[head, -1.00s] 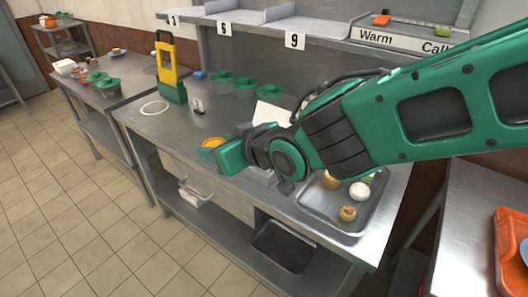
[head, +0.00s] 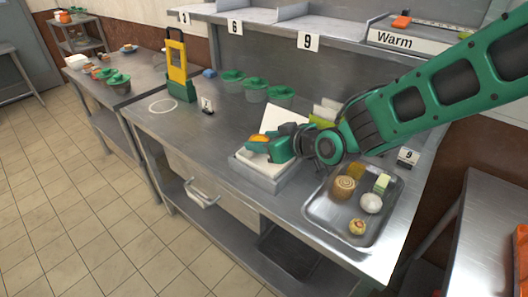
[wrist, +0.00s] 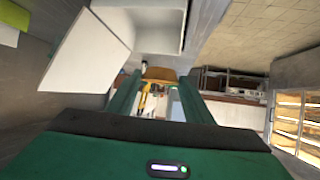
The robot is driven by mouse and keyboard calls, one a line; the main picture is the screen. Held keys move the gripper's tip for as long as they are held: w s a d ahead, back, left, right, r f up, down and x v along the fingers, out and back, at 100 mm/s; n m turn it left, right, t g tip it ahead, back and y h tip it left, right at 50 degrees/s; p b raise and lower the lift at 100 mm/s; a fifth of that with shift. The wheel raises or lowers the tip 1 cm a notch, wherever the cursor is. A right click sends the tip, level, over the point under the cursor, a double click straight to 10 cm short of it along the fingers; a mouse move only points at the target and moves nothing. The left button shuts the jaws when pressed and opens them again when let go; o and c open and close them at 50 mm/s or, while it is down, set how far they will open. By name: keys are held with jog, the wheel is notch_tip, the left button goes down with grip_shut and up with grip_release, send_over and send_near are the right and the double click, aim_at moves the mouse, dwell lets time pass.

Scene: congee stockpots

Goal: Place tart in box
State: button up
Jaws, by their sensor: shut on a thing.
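My gripper (head: 268,147) is shut on the orange-yellow tart (head: 258,147), which sticks out at the fingertips. The tart also shows between the two green fingers in the wrist view (wrist: 160,74). The white box (head: 262,177) stands on the counter below the gripper, with its lid (head: 281,117) raised at the back. In the head view the gripper and tart overlap the box opening; I cannot tell how high above it they are. The wrist view shows the box's white inside (wrist: 150,22) and its lid (wrist: 88,50). My gripper hides part of the interior.
A metal tray (head: 322,219) with several pastries lies right of the box. Green-lidded pots (head: 255,91) and a yellow-green stand (head: 178,70) are farther back. A shelf runs along the back.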

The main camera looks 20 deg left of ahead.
jog(key=shift+f, duration=2)
jog(key=shift+f, duration=0.4)
jog(key=shift+f, duration=0.2)
jog(key=o, duration=1)
